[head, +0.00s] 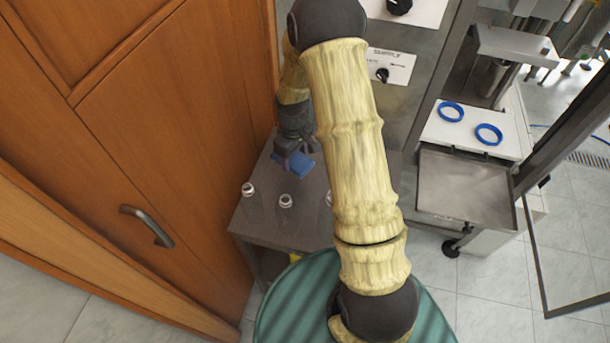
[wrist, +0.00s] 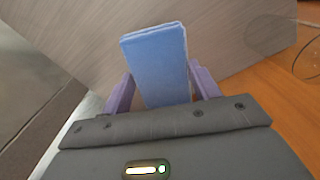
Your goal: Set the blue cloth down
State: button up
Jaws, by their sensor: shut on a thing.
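The blue cloth (head: 294,163) is a folded, flat pad at the back of the small dark table (head: 285,228), close to the wooden door. My gripper (head: 292,150) is above the table and shut on the cloth. In the wrist view the cloth (wrist: 157,62) stands out between the two purple fingers of my gripper (wrist: 160,92). I cannot tell whether the cloth touches the table top.
A wooden door (head: 170,130) with a metal handle is close on the left. A machine with a metal tray (head: 465,188) and blue rings (head: 488,134) stands at the right.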

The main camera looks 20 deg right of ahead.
aim_at(294, 158)
jog(key=shift+f, duration=1.7)
jog(key=shift+f+p, duration=0.35)
jog(key=shift+f, duration=1.5)
jog(key=shift+f, duration=0.2)
jog(key=o, duration=0.9)
jog(key=shift+o, duration=0.2)
jog(key=shift+r, duration=0.1)
